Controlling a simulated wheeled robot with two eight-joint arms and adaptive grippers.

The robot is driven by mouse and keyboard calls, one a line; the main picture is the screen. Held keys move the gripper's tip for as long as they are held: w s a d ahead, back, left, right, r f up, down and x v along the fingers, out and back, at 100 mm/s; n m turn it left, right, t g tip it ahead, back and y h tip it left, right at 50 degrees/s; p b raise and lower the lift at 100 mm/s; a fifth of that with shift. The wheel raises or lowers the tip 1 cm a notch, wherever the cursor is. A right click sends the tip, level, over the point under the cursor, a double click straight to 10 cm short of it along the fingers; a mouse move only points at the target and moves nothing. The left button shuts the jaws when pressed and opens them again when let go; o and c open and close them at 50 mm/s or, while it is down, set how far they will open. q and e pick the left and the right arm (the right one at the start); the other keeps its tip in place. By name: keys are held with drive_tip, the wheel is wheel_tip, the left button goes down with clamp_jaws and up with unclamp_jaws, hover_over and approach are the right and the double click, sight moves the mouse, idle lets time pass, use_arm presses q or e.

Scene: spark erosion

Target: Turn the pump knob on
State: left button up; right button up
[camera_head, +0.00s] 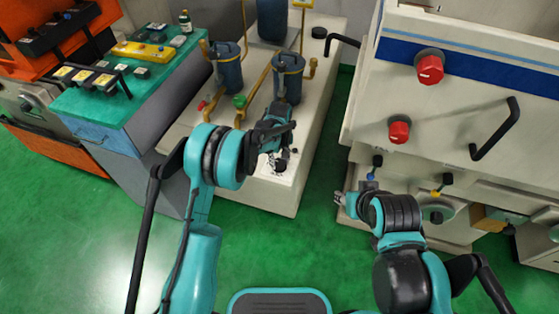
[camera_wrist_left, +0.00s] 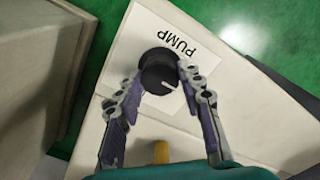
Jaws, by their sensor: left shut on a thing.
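The black pump knob (camera_wrist_left: 158,72) sits on a white label with the word PUMP (camera_wrist_left: 181,46), on the cream top of the pump cabinet. A white mark on the knob points toward the right finger in the left wrist view. My left gripper (camera_wrist_left: 150,88) is shut on the knob, with one finger on each side of it. In the head view, my left gripper (camera_head: 279,162) is at the near end of the pump cabinet (camera_head: 270,195) and partly hides the knob. My right gripper (camera_head: 340,199) is away from the knob, by the white machine; its finger opening is too small to judge.
Two blue-grey cylinders (camera_head: 288,80) with brass pipes stand on the cabinet behind my left gripper. The white machine with red knobs (camera_head: 430,69) stands at right. A teal-topped bench (camera_head: 95,108) stands at left. Green floor (camera_head: 300,255) is clear between my arms.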

use_arm(q)
drive_tip(key=m, duration=0.8)
drive_tip(key=shift+m, duration=0.3)
drive_tip(key=m, duration=0.4)
drive_tip(key=shift+m+b, duration=0.3)
drive_tip(key=shift+b, duration=0.05)
drive_tip(key=m, duration=0.4)
drive_tip(key=shift+m, duration=0.3)
drive_tip(key=o, duration=1.2)
drive_tip(key=shift+c, duration=0.2)
